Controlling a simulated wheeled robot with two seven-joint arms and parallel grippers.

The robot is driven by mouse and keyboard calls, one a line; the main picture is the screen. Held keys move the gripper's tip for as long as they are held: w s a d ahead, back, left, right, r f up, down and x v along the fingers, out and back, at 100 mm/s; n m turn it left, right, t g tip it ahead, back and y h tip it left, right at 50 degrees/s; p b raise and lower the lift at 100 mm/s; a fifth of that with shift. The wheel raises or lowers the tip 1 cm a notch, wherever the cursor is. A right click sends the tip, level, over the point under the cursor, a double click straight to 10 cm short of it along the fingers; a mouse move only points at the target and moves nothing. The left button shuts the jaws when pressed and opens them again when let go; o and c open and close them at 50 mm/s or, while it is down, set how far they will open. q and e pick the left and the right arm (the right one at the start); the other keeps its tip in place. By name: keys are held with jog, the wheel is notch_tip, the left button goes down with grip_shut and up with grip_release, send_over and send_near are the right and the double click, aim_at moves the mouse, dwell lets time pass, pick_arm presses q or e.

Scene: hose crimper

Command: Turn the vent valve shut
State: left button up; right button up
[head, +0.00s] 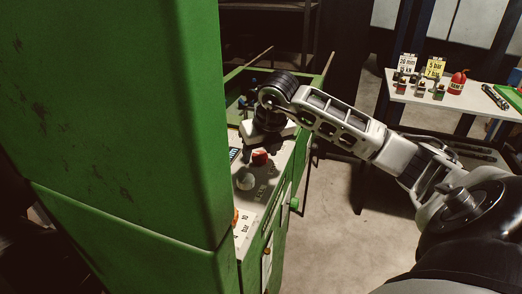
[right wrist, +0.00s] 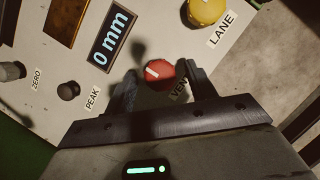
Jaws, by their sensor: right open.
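The vent valve is a red knob (right wrist: 157,73) with a pale line across its face. It sits on a light panel, beside a label reading VENT (right wrist: 179,91) that is partly covered by a finger. A red knob (head: 260,157) also shows in the head view just below my right gripper. My right gripper (right wrist: 162,72) is open in the right wrist view, with one finger on each side of the red knob. Small gaps show between fingers and knob; I cannot tell how deep the fingertips reach. My left gripper is not in view.
Near the red knob are a yellow knob (right wrist: 206,10) labelled LANE, a display (right wrist: 110,42) reading 0 mm, and a black PEAK knob (right wrist: 68,91). A tall green cabinet (head: 120,110) blocks the left. Floor between is clear.

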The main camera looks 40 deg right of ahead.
jog(key=c, duration=1)
jog(key=shift+n, duration=0.3)
jog(key=n+y+b, duration=0.1)
jog(key=n+b, duration=0.1)
jog(key=n, duration=0.1)
jog(key=shift+d+b, duration=0.2)
jog(key=shift+b, duration=0.1)
jog(key=n+y, duration=0.2)
jog(key=n, duration=0.2)
jog(key=shift+r+n, duration=0.1)
jog(key=shift+n, duration=0.3)
jog(key=n+y, duration=0.1)
jog(key=n, duration=0.1)
jog(key=n+g+y, duration=0.1)
jog(key=n, duration=0.2)
jog(key=shift+w+d+g+p, duration=0.15)
jog(key=shift+g+p, duration=0.15)
jog(key=shift+p, duration=0.05)
jog(key=shift+w+n+g+y+p, duration=0.1)
jog(key=shift+n+g+y+p, duration=0.2)
jog(key=shift+n, duration=0.85)
jog(key=shift+n+g+y+p, duration=0.1)
jog(key=shift+n+g, duration=0.3)
jog(key=shift+n, duration=0.75)
